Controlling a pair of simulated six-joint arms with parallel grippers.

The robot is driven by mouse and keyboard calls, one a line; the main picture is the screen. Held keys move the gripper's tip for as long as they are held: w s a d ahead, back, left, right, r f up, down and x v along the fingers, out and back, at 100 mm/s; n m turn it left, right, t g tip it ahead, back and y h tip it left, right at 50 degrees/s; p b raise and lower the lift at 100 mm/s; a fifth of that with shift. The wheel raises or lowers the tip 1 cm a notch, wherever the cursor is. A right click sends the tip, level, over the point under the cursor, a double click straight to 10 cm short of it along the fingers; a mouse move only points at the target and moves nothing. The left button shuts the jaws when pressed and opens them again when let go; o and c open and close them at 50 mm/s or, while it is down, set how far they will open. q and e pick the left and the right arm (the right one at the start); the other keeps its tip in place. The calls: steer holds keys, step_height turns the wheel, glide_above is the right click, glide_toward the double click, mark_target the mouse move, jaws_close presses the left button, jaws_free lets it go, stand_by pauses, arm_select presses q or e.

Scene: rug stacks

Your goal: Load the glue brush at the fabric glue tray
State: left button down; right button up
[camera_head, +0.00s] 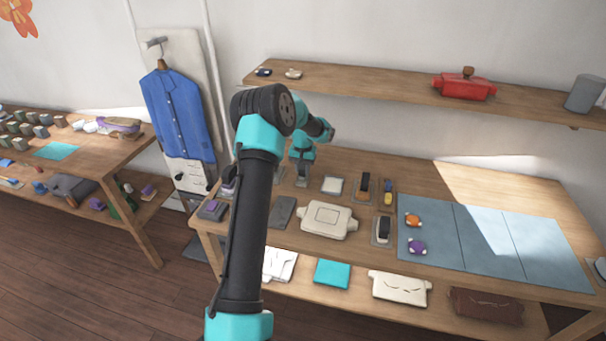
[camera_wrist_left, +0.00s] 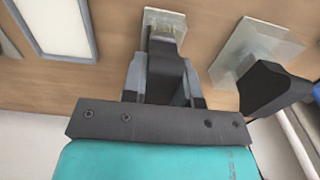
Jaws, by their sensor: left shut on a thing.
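My left gripper (camera_head: 302,174) is at the back of the workbench and it also shows in the left wrist view (camera_wrist_left: 165,88). It is shut on a dark handle, which I take as the glue brush (camera_wrist_left: 167,65). The brush's pale end points down over a small pale holder plate (camera_wrist_left: 152,17); whether it touches the plate I cannot tell. A shallow grey-rimmed tray with a white inside, likely the fabric glue tray (camera_head: 332,185), lies just right of the gripper. It also shows at upper left in the wrist view (camera_wrist_left: 93,30). My right gripper is not in view.
Another dark-handled tool (camera_wrist_left: 265,85) stands on a pale plate beside my gripper. A cream cushion-like piece (camera_head: 328,219) lies in front. A shelf (camera_head: 400,93) overhangs the back. The blue mat (camera_head: 482,240) is mostly clear.

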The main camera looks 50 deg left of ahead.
arm_select(q)
steer(key=shift+r, duration=3)
